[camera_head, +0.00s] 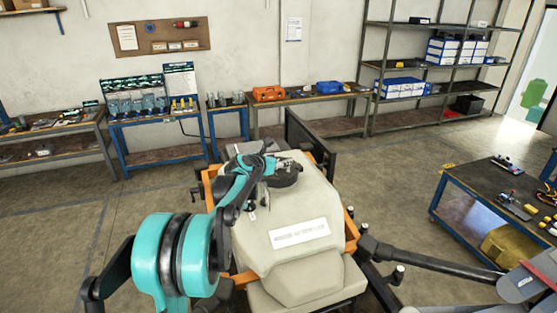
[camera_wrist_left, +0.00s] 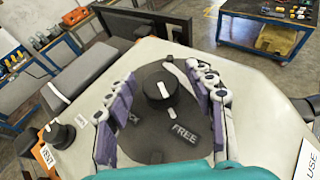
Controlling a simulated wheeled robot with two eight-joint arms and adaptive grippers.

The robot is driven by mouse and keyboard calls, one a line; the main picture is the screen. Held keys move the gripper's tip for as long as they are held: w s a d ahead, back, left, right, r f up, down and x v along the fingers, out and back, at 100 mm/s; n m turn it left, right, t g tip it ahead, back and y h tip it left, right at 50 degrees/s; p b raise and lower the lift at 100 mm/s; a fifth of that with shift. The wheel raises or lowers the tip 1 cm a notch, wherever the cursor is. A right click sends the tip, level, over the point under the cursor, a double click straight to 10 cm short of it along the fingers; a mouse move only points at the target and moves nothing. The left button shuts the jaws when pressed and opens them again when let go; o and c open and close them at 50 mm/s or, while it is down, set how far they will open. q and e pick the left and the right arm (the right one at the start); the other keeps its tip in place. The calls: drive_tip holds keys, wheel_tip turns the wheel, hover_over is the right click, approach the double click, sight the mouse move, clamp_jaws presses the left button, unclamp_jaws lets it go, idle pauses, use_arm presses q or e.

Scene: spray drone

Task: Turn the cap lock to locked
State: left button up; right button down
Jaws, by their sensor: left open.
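The spray drone's beige tank (camera_head: 290,215) fills the middle of the head view. On its top is a round black cap lock (camera_head: 286,178), partly hidden behind my left gripper (camera_head: 268,164). In the left wrist view the cap's raised knob (camera_wrist_left: 159,92) has a white mark on top and sits on a dark base. A label reading FREE (camera_wrist_left: 184,133) lies on the near right of the base; another label is mostly hidden behind the left finger. My left gripper (camera_wrist_left: 165,98) is open, one finger on each side of the knob, with gaps.
A smaller black knob (camera_wrist_left: 59,134) with a white mark sits left of the cap in the wrist view. An orange frame (camera_head: 352,230) surrounds the tank. A blue-framed workbench (camera_head: 462,208) with tools stands at right; benches and shelves line the back wall.

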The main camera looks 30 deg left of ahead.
use_arm(q)
drive_tip(key=c, duration=1.2)
